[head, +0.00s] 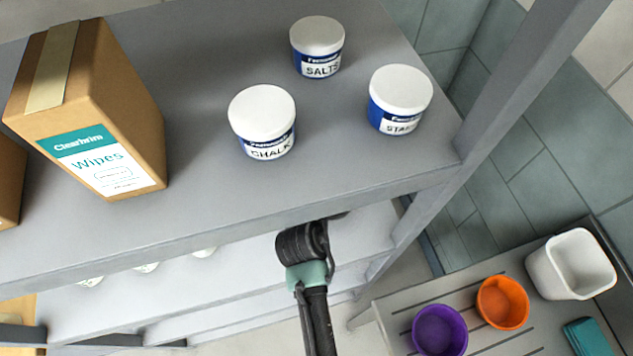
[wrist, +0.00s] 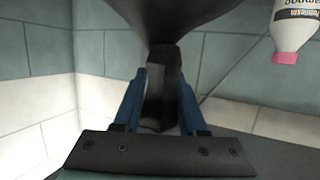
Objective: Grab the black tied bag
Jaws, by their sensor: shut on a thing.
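The black tied bag (wrist: 168,18) fills the top middle of the wrist view. Its narrow gathered neck runs down between the two blue fingers of my gripper (wrist: 161,80), one finger on each side. My gripper is shut on this neck. The full body of the bag runs out of the top of the picture. In the head view my arm reaches in under the upper shelf board, and neither the fingers nor the bag can be made out there.
The grey upper shelf (head: 190,225) carries a Wipes box (head: 110,130) and tubs of chalk (head: 262,120), salts (head: 317,48) and another product (head: 400,100). Purple (head: 440,330) and orange (head: 502,302) cups and a white bin (head: 572,265) stand lower right. A pink-capped bottle (wrist: 295,28) shows upper right.

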